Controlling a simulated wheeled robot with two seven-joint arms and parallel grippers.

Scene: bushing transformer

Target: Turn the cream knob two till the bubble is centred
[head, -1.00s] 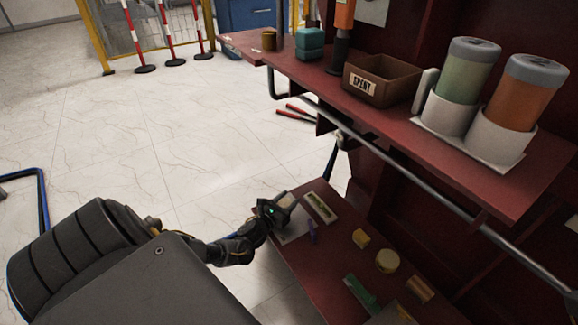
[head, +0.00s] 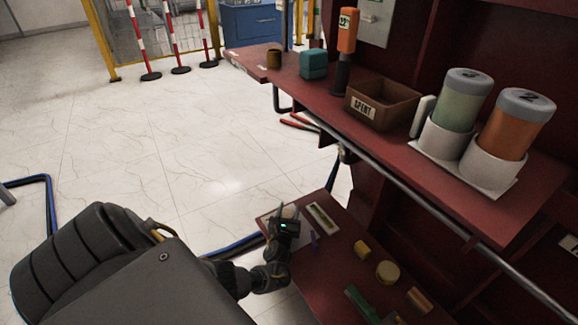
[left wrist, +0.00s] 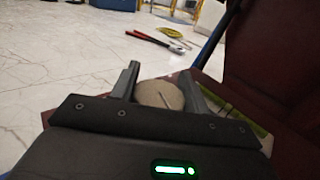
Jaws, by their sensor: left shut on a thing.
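The cream knob (left wrist: 160,95) shows in the left wrist view as a round cream disc with a thin line on its face. It sits between the two fingers of my left gripper (head: 289,211), which is shut on it at the far left end of the low red shelf (head: 335,270). In the head view the knob is mostly hidden by the gripper. The level (head: 322,217), a pale frame with a yellow-green vial, lies just right of the gripper; part of it shows in the left wrist view (left wrist: 247,120). The bubble is too small to make out. My right gripper is out of view.
A small purple piece (head: 315,240) lies near the level. A yellow block (head: 362,249), a round tan piece (head: 387,272) and a green piece (head: 360,300) lie further right. The upper shelf holds the SPENT box (head: 383,103) and two canisters (head: 462,98). Open floor lies left.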

